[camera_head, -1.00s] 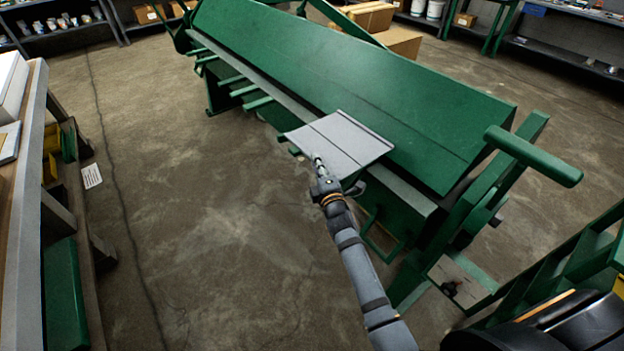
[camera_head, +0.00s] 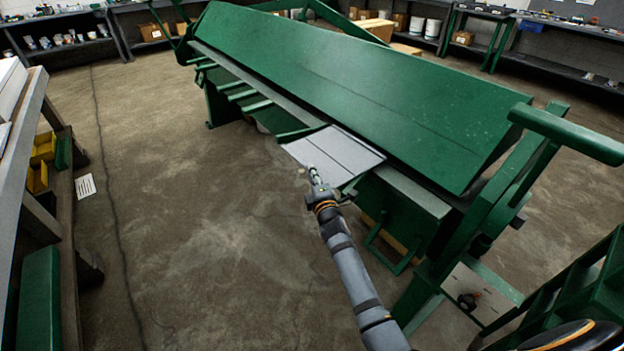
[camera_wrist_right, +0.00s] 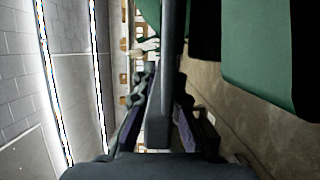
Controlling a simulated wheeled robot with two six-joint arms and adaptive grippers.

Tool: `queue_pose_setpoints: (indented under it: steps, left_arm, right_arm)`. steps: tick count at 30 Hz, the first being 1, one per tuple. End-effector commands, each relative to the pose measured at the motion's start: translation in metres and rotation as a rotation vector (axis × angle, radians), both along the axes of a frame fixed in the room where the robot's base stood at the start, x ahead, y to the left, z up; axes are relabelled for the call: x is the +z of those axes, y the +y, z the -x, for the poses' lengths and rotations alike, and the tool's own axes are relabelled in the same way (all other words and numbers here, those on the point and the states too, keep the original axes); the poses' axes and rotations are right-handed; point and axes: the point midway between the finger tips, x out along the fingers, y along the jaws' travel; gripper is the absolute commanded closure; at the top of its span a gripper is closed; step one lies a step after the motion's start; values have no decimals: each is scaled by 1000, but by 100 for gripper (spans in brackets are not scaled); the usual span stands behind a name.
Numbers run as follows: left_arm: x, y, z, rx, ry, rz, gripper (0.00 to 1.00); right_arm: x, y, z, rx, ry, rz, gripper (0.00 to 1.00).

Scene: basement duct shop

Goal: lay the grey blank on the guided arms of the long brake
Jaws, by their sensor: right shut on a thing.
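The grey blank (camera_head: 333,155) is a flat sheet with darker lines across it, held at the front side of the green long brake (camera_head: 350,75). The guided arms (camera_head: 257,106) are green bars sticking out from the brake's front. The blank's far left edge is close to one bar; I cannot tell whether they touch. My right gripper (camera_head: 316,178) is shut on the blank's near edge. In the right wrist view, the blank (camera_wrist_right: 172,70) shows edge-on between the fingers (camera_wrist_right: 165,130). My left gripper is out of view.
A green lever (camera_head: 568,135) stands out at the brake's right end, with a green frame (camera_head: 580,285) at lower right. Boxes (camera_head: 376,28) lie behind the brake. The concrete floor in front is clear.

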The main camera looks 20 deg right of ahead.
Motion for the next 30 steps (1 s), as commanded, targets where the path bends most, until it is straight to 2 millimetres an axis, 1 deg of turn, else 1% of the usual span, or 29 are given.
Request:
queue_pose_setpoints:
  steps: [1,3,13,14,18,26,28,30]
  left_arm:
    - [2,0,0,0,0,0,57]
    - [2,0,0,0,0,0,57]
    - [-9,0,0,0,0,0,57]
    - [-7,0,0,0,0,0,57]
    - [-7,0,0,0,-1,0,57]
    - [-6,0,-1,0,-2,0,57]
    - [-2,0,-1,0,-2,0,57]
    - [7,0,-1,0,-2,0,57]
  right_arm:
    - [4,0,0,0,-3,1,100]
    - [3,0,0,0,-3,1,100]
    - [-8,0,0,0,-3,1,100]
    - [-7,0,0,0,-1,-1,87]
    - [-7,0,0,0,-1,-1,68]
    - [-6,0,0,0,-1,0,68]
    - [-2,0,0,0,-1,0,68]
    - [8,0,0,0,-2,0,68]
